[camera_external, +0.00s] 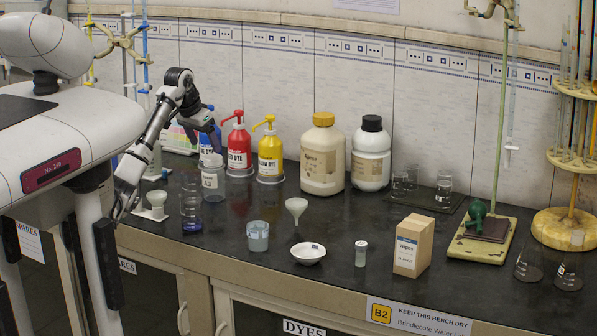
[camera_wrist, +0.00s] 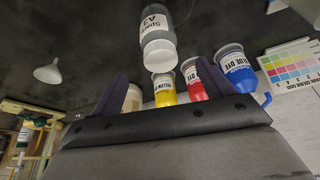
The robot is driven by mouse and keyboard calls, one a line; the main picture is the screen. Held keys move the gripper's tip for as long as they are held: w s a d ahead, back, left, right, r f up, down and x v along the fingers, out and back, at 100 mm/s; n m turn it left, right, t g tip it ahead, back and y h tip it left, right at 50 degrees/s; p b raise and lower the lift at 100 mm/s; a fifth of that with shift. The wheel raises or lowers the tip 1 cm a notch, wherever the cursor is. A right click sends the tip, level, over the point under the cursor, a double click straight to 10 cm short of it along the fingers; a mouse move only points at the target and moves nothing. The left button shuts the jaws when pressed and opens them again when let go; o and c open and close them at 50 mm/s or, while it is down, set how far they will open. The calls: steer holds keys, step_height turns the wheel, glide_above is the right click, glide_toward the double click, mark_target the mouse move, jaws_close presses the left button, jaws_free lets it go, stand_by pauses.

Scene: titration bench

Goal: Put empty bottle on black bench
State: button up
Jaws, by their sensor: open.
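A clear bottle with a pale cap and a white label (camera_external: 213,181) stands upright on the black bench (camera_external: 350,215), at the left in front of the dye bottles. It looks empty. In the wrist view the bottle (camera_wrist: 158,25) appears inverted at the top centre, cap end toward my fingers. My gripper (camera_external: 206,136) is open, with dark fingers pointing down above and slightly behind the bottle's cap. In the wrist view the bottle lies between the directions of my two fingers (camera_wrist: 172,68), beyond their tips and untouched.
Red (camera_external: 237,146) and yellow (camera_external: 269,152) pump bottles stand just behind, with a blue one partly hidden. Glassware (camera_external: 191,205) stands close to the left. A beaker (camera_external: 257,236), a funnel (camera_external: 296,209) and a white dish (camera_external: 308,253) are in front. Some bench between is bare.

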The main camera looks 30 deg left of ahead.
steer(key=v, duration=0.2)
steer(key=shift+s+r, duration=0.1)
steer(key=shift+r, duration=0.15)
